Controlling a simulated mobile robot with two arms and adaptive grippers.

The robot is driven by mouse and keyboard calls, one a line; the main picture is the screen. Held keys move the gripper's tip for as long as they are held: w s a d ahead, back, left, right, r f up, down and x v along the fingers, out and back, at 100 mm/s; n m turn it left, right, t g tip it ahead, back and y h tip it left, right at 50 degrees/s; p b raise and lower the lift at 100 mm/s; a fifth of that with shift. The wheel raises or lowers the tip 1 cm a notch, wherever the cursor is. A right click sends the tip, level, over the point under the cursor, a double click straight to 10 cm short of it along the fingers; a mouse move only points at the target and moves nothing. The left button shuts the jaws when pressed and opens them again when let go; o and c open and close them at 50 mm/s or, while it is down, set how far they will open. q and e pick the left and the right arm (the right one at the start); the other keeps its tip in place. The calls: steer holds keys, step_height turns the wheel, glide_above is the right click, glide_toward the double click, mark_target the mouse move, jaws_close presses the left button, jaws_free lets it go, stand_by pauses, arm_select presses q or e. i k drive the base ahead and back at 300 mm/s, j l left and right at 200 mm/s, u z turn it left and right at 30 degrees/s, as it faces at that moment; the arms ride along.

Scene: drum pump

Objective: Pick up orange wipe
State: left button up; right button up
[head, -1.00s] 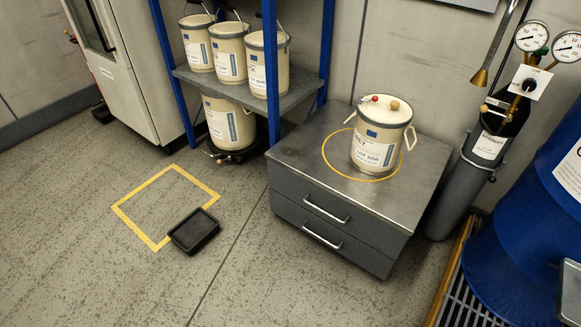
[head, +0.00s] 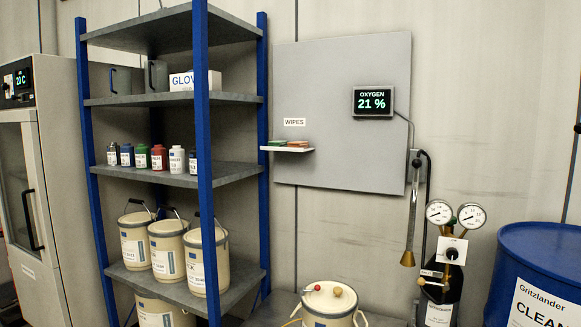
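The orange wipe (head: 299,143) lies on a small white wall shelf (head: 288,149) under a "WIPES" label, in the head view. It is on the right part of the shelf, beside a green wipe (head: 278,143) on the left. Both look like thin flat stacks or folded cloths; their exact shape is too small to tell. Neither of my grippers shows in the head view.
A blue-posted rack (head: 200,150) with bottles and pails stands left of the wipes shelf. A grey wall panel (head: 340,80) carries an oxygen display (head: 374,101). Below are a pail (head: 330,305), a gas cylinder with gauges (head: 440,290) and a blue drum (head: 545,260).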

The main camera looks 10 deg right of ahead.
mark_target(295, 144)
steer(key=i+j+z, duration=0.2)
steer(key=i, duration=0.15)
steer(key=i+z, duration=0.15)
steer(key=i, duration=0.25)
steer(key=i+j+z, duration=0.2)
steer(key=i, duration=0.15)
